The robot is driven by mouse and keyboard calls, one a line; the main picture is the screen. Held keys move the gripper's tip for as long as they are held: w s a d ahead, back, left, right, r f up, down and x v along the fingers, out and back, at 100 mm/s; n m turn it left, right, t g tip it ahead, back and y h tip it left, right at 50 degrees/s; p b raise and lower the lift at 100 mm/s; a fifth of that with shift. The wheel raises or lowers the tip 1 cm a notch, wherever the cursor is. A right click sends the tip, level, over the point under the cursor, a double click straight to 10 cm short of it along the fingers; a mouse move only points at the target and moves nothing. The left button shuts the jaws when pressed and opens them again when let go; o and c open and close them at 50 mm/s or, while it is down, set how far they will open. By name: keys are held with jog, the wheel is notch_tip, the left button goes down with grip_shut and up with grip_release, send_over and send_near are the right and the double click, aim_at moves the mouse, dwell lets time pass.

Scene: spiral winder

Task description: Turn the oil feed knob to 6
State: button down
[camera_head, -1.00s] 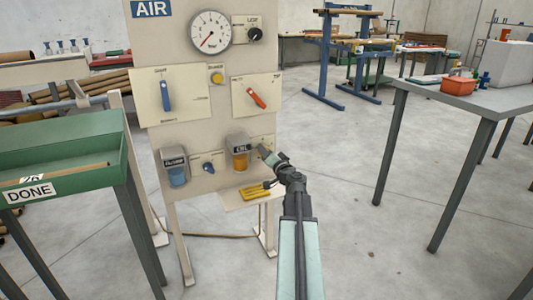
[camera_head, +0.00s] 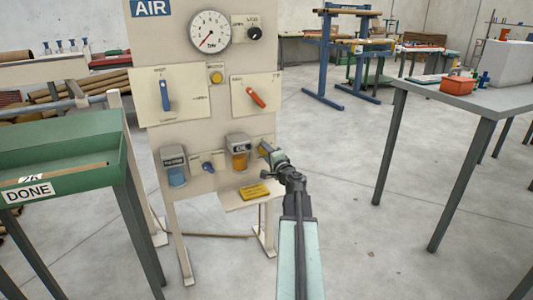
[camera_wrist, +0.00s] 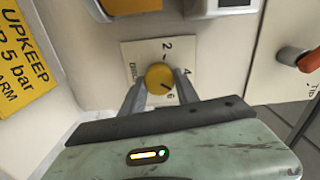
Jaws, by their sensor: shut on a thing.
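The oil feed knob (camera_wrist: 158,76) is round and yellow, on a pale dial plate (camera_wrist: 133,50) marked 2, 4 and 6. A short dark mark on the knob's lower right side seems to point towards the 6, but it is small. My gripper (camera_wrist: 160,84) has one finger on each side of the knob and is shut on it. In the head view my gripper (camera_head: 267,150) is at the lower right of the air panel (camera_head: 222,118), right of the amber oil bowl (camera_head: 240,158). The knob is hidden there.
A yellow tag (camera_head: 255,191) lies on a small shelf below the gripper. A blue bowl (camera_head: 175,177) and a small blue knob (camera_head: 208,166) are to the left. A red lever (camera_head: 257,97) is above. A grey table (camera_head: 470,95) stands to the right.

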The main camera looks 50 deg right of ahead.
jog(key=m, duration=0.6)
jog(key=shift+s+f, duration=0.1)
jog(key=shift+m, duration=0.3)
dwell(0.3)
jog(key=c, duration=0.9)
grip_release()
jog(key=v, duration=0.7)
jog(key=shift+s+a, duration=0.15)
jog(key=shift+s, duration=0.2)
